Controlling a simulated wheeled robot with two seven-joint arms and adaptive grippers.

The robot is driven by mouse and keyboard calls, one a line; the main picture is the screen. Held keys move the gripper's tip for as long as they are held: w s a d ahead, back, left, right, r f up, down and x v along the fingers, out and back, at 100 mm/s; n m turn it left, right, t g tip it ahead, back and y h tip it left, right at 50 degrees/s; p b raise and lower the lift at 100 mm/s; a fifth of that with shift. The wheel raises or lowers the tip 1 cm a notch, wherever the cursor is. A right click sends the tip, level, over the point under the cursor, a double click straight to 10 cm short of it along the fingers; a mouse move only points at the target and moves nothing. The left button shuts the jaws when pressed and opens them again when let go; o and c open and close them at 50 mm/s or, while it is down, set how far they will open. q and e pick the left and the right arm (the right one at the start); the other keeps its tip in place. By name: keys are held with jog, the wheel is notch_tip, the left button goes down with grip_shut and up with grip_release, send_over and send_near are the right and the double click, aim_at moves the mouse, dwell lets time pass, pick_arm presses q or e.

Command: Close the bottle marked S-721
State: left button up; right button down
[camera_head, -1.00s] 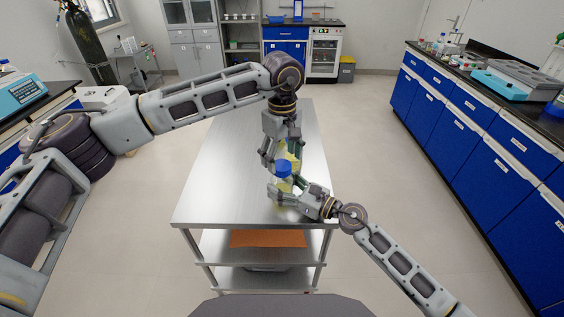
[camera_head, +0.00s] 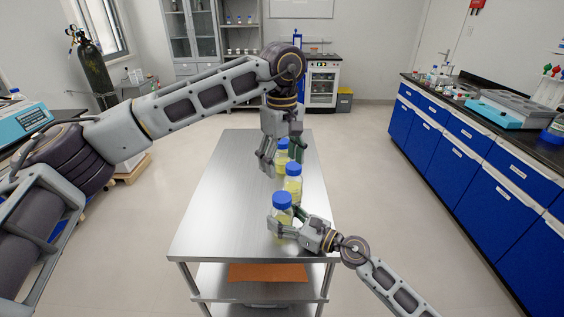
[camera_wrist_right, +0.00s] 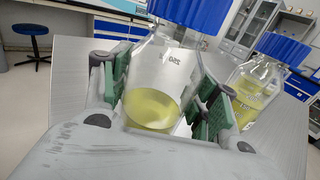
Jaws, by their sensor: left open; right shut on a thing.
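Three clear bottles with blue caps and yellow liquid stand in a row on the metal table. My right gripper (camera_head: 283,229) is shut around the lower body of the nearest bottle (camera_head: 284,216), whose blue cap (camera_head: 282,198) sits on top. In the right wrist view this bottle (camera_wrist_right: 155,80) stands between the green finger pads, its cap cut off by the frame. My left gripper (camera_head: 282,160) is open and empty above the row, partly covering the farthest bottle (camera_head: 281,153). The middle bottle (camera_head: 293,187) is also capped. I cannot read S-721 on any bottle.
The metal table (camera_head: 215,220) is clear to the left of the bottles. In the right wrist view a neighbouring bottle (camera_wrist_right: 255,85) stands close to the right finger. Blue cabinets (camera_head: 460,155) line the right side, apart from the table.

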jog(key=shift+c, duration=1.7)
grip_release()
jog(key=shift+s+d, duration=0.1)
jog(key=shift+v, duration=5.9)
jog(key=shift+d, duration=0.1)
